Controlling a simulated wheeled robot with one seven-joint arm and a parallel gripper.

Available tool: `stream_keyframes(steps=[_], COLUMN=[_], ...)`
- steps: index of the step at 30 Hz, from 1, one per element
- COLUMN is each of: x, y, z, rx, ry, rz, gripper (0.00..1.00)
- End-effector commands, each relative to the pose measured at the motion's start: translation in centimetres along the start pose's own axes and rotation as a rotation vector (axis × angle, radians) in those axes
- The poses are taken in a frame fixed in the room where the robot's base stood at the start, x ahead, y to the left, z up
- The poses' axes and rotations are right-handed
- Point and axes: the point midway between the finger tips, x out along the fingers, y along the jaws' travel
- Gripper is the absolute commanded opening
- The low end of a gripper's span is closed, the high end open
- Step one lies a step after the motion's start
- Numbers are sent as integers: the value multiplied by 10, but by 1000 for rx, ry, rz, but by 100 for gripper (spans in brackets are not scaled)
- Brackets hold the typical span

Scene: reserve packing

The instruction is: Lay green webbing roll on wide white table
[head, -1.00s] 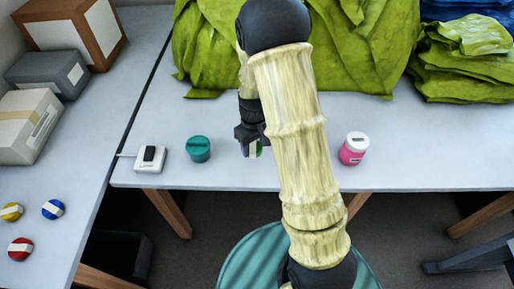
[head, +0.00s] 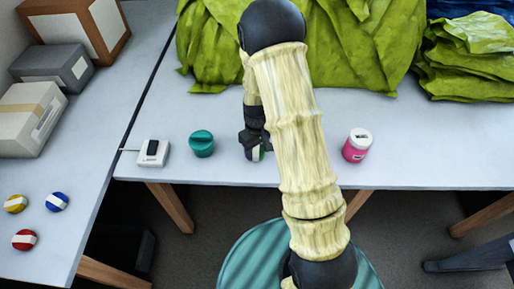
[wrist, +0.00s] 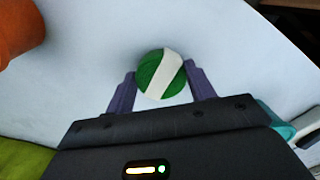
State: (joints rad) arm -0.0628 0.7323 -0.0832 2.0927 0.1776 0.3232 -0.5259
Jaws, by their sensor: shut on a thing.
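The green webbing roll (wrist: 160,74), a green disc with a white band, sits between the two fingers of my gripper (wrist: 160,82) in the wrist view. My gripper is shut on it. In the head view my gripper (head: 256,150) is over the near part of the white table (head: 300,165), between a teal jar and a pink jar. Only a sliver of the roll (head: 257,153) shows there; my arm hides part of the area. I cannot tell whether the roll touches the tabletop.
A teal jar (head: 202,144) and a white switch box (head: 153,153) stand left of my gripper; a pink jar (head: 357,145) stands right. Green sheeting (head: 350,50) fills the back. Yellow, blue and red rolls (head: 24,240) lie on the left table. An orange object (wrist: 18,30) is nearby.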

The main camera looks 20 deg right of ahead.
Motion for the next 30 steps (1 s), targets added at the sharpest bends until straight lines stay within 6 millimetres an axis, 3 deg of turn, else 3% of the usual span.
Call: stream_keyframes(steps=[2, 3, 6, 19, 23, 30], x=[3, 3, 2, -6, -23, -69], y=[0, 0, 0, 0, 0, 0], z=[0, 0, 0, -1, -1, -1], rx=[0, 0, 0, -1, -2, -2], ry=[0, 0, 0, 2, 4, 6], rz=[0, 0, 0, 1, 1, 2], gripper=[32, 58, 76, 76, 76, 76])
